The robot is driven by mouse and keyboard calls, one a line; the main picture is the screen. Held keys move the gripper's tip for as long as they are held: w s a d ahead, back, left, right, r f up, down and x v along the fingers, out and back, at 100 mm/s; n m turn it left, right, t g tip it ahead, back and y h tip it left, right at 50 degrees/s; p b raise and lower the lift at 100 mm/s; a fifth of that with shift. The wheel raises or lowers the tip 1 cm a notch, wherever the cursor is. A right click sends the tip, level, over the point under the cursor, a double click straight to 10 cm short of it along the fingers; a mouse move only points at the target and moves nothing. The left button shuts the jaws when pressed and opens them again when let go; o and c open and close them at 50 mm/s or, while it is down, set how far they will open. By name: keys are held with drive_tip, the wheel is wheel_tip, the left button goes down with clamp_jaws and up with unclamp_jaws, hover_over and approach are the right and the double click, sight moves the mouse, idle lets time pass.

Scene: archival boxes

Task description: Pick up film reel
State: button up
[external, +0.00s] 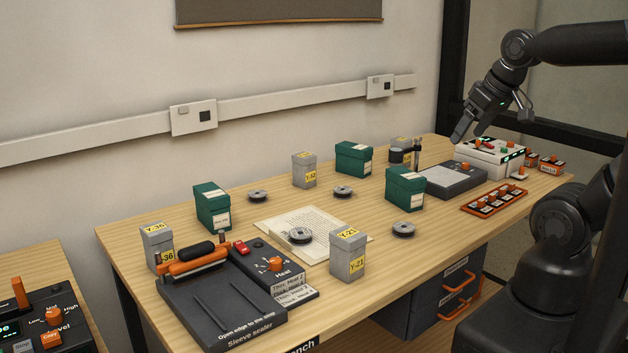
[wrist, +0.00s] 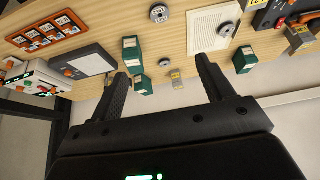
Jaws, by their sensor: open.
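Several grey film reels lie flat on the wooden workbench. One reel (external: 403,230) is at the front right, in front of a green box; it shows at the top of the wrist view (wrist: 159,13). Another reel (external: 300,235) lies on a printed sheet (external: 282,222) and shows at the upper right of the wrist view (wrist: 226,29). A reel (external: 342,192) is farther back, between the fingers in the wrist view (wrist: 165,62). A reel (external: 258,195) lies at the back left. My gripper (external: 492,121) is open and empty, high above the bench's right end (wrist: 162,72).
Green boxes (external: 405,189) (external: 212,206) and grey boxes (external: 347,254) (external: 304,170) stand upright among the reels. A sleeve sealer (external: 225,305) is front left. A dark flat device (external: 452,180), white device (external: 490,158) and orange rack (external: 494,199) crowd the right. The wall is behind.

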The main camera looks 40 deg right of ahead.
drive_tip(key=shift+o, duration=0.5)
drive_tip(key=n+g, duration=0.6)
drive_tip(key=n, duration=1.9)
hover_over(404, 230)
drive_tip(key=w+d, duration=0.1)
wheel_tip(404, 230, down, 18)
drive_tip(key=f, duration=1)
drive_tip(key=shift+d+f, duration=0.2)
drive_tip(key=shift+f, duration=0.1)
drive_tip(key=shift+w, duration=0.1)
drive_tip(key=c, duration=1.1)
